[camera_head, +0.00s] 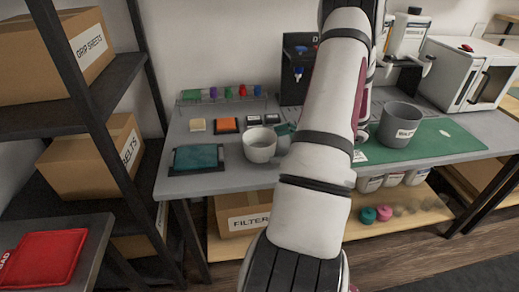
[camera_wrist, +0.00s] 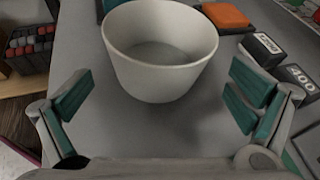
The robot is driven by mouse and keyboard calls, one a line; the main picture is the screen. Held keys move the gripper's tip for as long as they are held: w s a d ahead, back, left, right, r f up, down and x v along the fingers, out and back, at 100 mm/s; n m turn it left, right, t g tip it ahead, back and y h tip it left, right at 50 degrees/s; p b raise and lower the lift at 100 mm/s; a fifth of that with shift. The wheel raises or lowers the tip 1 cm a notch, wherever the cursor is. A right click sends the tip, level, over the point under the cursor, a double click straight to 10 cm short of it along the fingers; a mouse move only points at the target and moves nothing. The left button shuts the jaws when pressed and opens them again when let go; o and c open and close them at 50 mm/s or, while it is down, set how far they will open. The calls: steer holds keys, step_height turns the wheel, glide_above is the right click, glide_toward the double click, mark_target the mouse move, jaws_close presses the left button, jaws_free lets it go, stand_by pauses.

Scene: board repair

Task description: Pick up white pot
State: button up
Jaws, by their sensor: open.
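The white pot (camera_head: 260,147) stands upright on the grey workbench (camera_head: 178,187), left of my arm in the head view. In the wrist view the pot (camera_wrist: 160,70) is at the top middle, empty inside. My gripper (camera_wrist: 160,105) is open, with one teal-padded finger on each side of the picture. The pot lies ahead of the fingers, centred between them and apart from both. In the head view my arm hides most of the gripper; only a bit of teal shows beside the pot.
A teal pad (camera_head: 197,158) lies left of the pot. An orange block (camera_wrist: 226,17) and dark labelled blocks (camera_wrist: 262,48) sit close to its right in the wrist view. Shelves with boxes (camera_head: 88,160) stand left.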

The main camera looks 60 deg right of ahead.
mark_target(261, 139)
steer(key=shift+b+x, duration=0.3)
steer(key=shift+x, duration=2.45)
steer(key=c, duration=1.3)
steer(key=shift+r, duration=0.2)
steer(key=shift+r+p, duration=0.35)
steer(key=shift+r, duration=1.15)
steer(key=shift+s+a+r, duration=0.1)
steer(key=shift+s+r, duration=0.05)
steer(key=shift+s, duration=0.05)
steer(key=s+a+r+p, duration=0.1)
steer(key=s+a, duration=0.4)
steer(key=s, duration=0.9)
steer(key=shift+s+a+r, duration=0.2)
steer(key=shift+s+a, duration=0.05)
